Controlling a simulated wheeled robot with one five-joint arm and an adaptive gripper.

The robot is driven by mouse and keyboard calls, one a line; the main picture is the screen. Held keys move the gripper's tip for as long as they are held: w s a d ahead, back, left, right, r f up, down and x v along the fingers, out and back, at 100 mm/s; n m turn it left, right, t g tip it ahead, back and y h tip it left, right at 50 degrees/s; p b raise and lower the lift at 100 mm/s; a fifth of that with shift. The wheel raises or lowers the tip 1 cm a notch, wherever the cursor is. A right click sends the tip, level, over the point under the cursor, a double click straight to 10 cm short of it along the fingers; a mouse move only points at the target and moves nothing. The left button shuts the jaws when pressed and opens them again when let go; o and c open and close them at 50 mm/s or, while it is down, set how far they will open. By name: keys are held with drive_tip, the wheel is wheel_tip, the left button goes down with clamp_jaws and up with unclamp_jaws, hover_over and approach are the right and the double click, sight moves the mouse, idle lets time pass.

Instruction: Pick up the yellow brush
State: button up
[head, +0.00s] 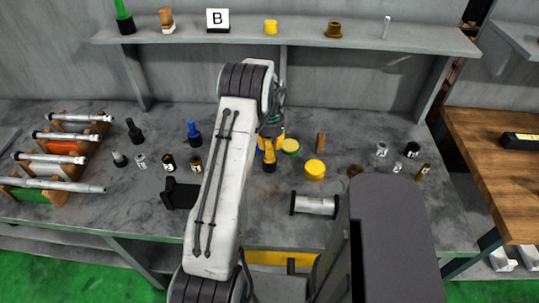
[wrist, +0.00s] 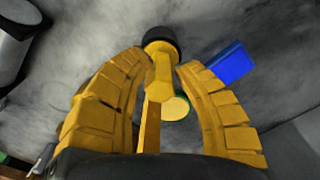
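The yellow brush (wrist: 161,75) has a yellow handle and a round black end (wrist: 160,38). In the wrist view it lies between the two yellow fingers of my gripper (wrist: 160,62). The fingers are spread, one on each side of the handle, and narrow gaps show near the tips. I cannot tell whether either finger touches it. In the head view the brush (head: 269,157) appears upright on the grey bench, black end down, just below my gripper (head: 270,136). My arm and gripper partly hide its upper part there.
A blue block (wrist: 233,63) and a green-rimmed yellow disc (wrist: 176,107) are close by. A blue brush (head: 193,132) and small bottles stand left.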

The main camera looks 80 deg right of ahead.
clamp_jaws()
drive_tip(key=shift+r, duration=0.1)
